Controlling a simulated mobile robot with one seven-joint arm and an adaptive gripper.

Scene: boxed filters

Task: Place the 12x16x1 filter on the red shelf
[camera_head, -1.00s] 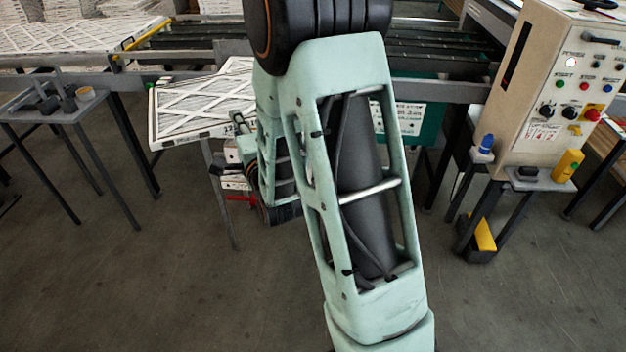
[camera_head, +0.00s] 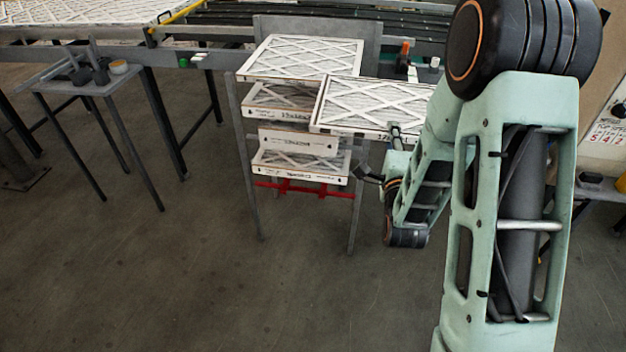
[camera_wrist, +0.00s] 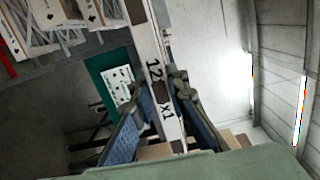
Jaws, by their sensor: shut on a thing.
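The held filter (camera_head: 372,103) is a flat white pleated panel with a lattice face and white edge. Its printed edge (camera_wrist: 152,62) shows "12" and "x1" in the wrist view; the middle of the marking is covered. My gripper (camera_head: 394,137) is shut on this edge, with a blue-padded finger on each side in the wrist view (camera_wrist: 163,92). The filter is roughly level and overlaps the right side of a grey rack in the head view. The rack's red shelf (camera_head: 304,188) is its lowest level, with boxed filters (camera_head: 300,166) just above it.
Another filter (camera_head: 300,57) lies on the rack's top, with more filters (camera_head: 280,100) on levels below. A conveyor (camera_head: 225,30) runs behind. A small grey table (camera_head: 90,85) stands left. A control cabinet is mostly hidden behind my arm at right. The front floor is clear.

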